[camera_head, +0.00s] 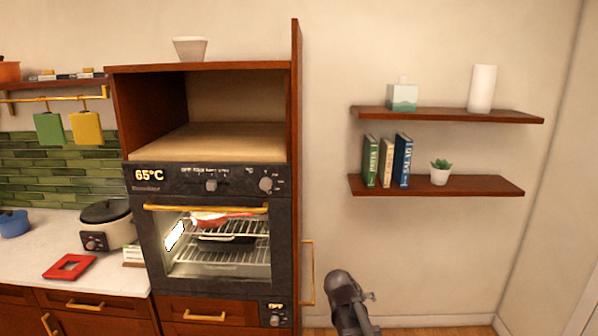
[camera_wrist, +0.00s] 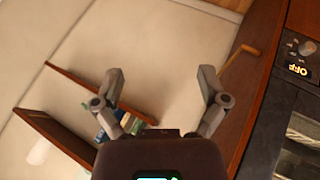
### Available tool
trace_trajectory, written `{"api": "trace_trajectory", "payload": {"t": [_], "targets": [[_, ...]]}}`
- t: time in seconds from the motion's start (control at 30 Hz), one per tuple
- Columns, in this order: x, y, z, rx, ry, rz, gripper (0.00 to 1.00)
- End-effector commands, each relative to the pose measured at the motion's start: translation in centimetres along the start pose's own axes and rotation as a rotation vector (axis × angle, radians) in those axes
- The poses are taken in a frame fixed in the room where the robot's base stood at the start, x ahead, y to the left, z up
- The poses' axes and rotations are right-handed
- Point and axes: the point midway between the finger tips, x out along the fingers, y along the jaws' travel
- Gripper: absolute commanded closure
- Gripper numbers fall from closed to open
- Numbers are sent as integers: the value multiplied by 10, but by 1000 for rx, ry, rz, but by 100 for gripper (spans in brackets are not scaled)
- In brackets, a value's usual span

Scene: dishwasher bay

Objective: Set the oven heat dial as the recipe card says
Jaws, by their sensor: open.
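The built-in oven (camera_head: 146,240) has a black panel with a lit "65°C" display at its left. Two grey knobs sit on that panel: a middle dial (camera_head: 211,185) under small mode lettering, and a right dial (camera_head: 265,184) with a small "°C" mark above its left side. A small white card with lines (camera_head: 134,254) stands on the counter left of the oven; its text is too small to read and I cannot tell if it is the recipe card. My gripper (camera_wrist: 160,78) is open and empty, right of and below the oven panel, touching nothing.
A lower panel shows "OFF" with a knob (camera_head: 275,320); this knob also shows in the wrist view (camera_wrist: 307,48). The oven door is shut, with a gold handle (camera_head: 205,208). Wall shelves (camera_head: 470,187) hold books and a plant. A cooker (camera_head: 106,218) stands on the counter.

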Motion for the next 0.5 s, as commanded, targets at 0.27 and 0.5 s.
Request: {"api": "trace_trajectory", "payload": {"t": [0.27,0.5], "targets": [[13,-27,128,57,-294,-282,7],[1,-46,181,61,-428,-470,7]]}}
